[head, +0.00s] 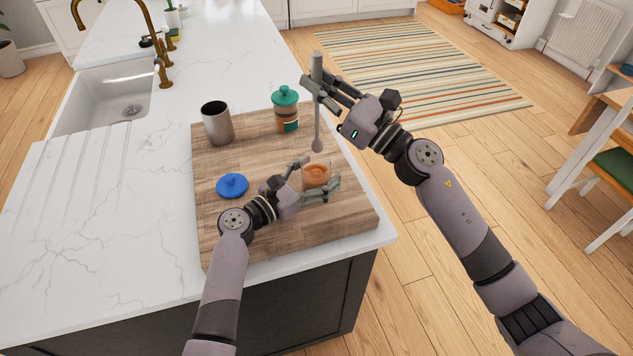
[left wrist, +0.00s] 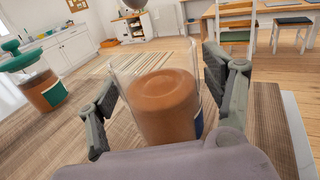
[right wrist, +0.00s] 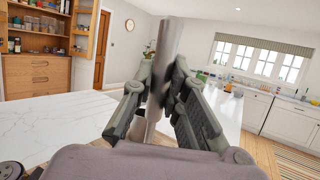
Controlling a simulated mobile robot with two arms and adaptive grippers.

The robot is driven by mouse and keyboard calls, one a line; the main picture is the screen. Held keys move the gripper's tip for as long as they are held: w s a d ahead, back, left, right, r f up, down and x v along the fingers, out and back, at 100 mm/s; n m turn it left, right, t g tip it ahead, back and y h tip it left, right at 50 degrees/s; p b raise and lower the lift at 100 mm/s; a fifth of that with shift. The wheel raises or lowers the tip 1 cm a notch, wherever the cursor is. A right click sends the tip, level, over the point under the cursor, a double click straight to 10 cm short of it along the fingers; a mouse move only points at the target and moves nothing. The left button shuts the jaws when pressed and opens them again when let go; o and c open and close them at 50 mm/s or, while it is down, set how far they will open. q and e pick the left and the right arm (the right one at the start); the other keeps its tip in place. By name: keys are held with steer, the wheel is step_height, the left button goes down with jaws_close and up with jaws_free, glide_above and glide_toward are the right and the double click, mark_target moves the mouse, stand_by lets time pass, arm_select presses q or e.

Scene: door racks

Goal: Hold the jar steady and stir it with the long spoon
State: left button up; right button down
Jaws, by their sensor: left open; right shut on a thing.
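The open glass jar (head: 316,172) stands upright on the wooden board, with orange-brown contents. In the left wrist view the jar (left wrist: 165,105) sits between the fingers of my left gripper (left wrist: 165,100). That gripper (head: 318,180) is open, one finger on each side of the jar. My right gripper (head: 318,88) is shut on the long grey spoon (head: 317,125), which hangs upright with its bowl down, above and apart from the jar. The spoon handle (right wrist: 165,65) also shows between the fingers in the right wrist view.
A second jar with a green lid (head: 285,108) and a grey cup (head: 216,124) stand at the back of the wooden board (head: 255,150). A blue lid (head: 232,185) lies at its left. The sink (head: 115,98) is at the far left.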

arm_select(q)
steer(key=shift+a, duration=0.1)
steer(key=v, duration=1.2)
steer(key=shift+s, duration=0.1)
steer(key=shift+d, duration=0.2)
